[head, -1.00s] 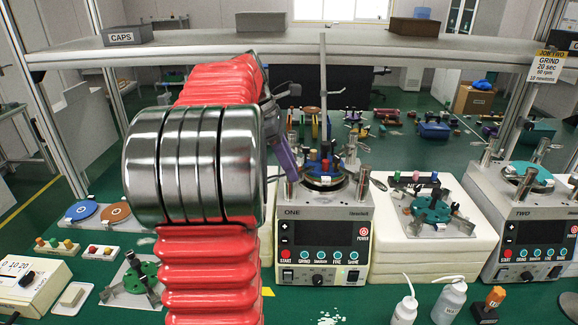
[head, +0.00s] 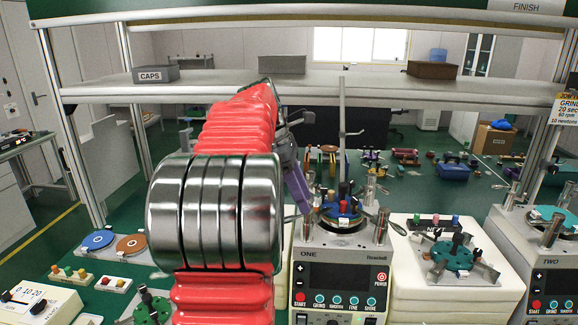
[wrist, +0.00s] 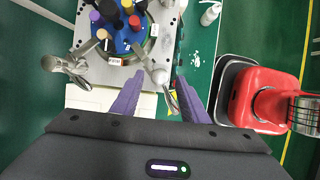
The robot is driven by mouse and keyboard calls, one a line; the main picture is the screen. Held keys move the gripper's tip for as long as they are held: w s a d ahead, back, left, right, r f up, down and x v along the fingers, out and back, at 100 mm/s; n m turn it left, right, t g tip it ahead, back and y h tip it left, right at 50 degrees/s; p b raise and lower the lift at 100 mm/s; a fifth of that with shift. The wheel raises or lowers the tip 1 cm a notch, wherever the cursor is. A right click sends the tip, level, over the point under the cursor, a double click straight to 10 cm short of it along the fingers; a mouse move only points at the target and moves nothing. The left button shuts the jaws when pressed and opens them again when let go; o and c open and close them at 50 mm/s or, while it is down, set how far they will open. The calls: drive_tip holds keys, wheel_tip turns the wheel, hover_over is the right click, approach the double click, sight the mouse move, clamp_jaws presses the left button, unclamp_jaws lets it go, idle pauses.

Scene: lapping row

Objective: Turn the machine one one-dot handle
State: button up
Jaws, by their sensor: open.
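Machine one (head: 345,275) stands mid-bench, a white box with a dark screen and a row of buttons. On top is a round blue fixture (head: 338,209) with coloured knobs, which also shows in the wrist view (wrist: 122,37). A metal lever handle (wrist: 68,64) sticks out left of it in the wrist view. Another metal lever (wrist: 172,98) lies between my fingers. I cannot make out dots on either. My gripper (wrist: 160,76) is open, its purple fingers on both sides of a metal post at the plate's edge. In the head view my gripper (head: 300,200) is at the machine's left side.
Machine two (head: 546,255) stands to the right. A white block (head: 430,285) bearing a green fixture (head: 455,254) lies between the machines. A shelf (head: 330,85) crosses above the bench. Blue and orange discs (head: 130,243) and small trays are at left. My arm hides part of the bench.

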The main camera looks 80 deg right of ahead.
drive_tip(key=v, duration=1)
